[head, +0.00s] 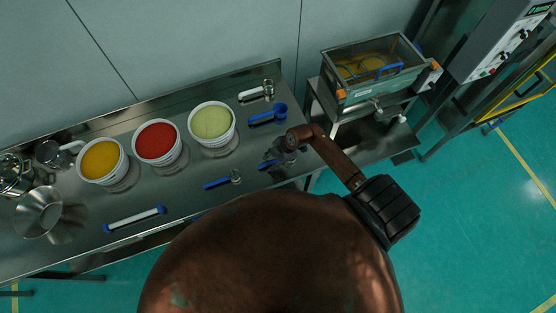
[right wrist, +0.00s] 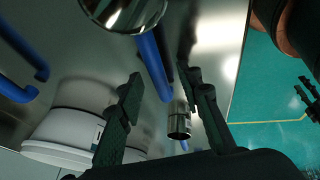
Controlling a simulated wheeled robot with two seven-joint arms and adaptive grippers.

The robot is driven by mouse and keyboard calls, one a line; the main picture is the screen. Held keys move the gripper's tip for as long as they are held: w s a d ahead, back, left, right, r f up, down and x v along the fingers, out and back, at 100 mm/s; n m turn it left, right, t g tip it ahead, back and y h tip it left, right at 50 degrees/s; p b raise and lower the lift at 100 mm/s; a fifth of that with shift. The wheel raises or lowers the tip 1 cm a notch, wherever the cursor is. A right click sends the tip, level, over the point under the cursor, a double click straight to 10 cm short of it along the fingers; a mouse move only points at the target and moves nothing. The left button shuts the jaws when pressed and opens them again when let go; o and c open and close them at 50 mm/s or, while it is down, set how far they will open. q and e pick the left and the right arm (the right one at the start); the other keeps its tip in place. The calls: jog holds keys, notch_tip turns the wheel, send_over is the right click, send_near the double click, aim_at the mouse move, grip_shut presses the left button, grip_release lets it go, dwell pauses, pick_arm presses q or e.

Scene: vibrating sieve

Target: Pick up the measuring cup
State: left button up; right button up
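My right gripper (head: 283,157) is low over the right part of the steel table. Its two fingers also show in the right wrist view (right wrist: 165,95), spread apart. A blue handle (right wrist: 152,65) lies in the space between and beyond the fingers, with a shiny round metal cup (right wrist: 122,12) at its upper end, cut by the frame edge. This looks like the measuring cup; its blue part (head: 267,165) shows beside the gripper in the head view, partly hidden. I see no grip on it.
Another blue-handled metal cup (head: 236,177) lies to the left, and a blue scoop (head: 267,116) lies behind. Buckets of yellow (head: 102,160), red (head: 157,142) and green (head: 212,123) material stand along the table. The sieve machine (head: 370,70) stands at right.

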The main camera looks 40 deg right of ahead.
grip_shut()
jog(key=shift+r, duration=0.15)
dwell(0.5)
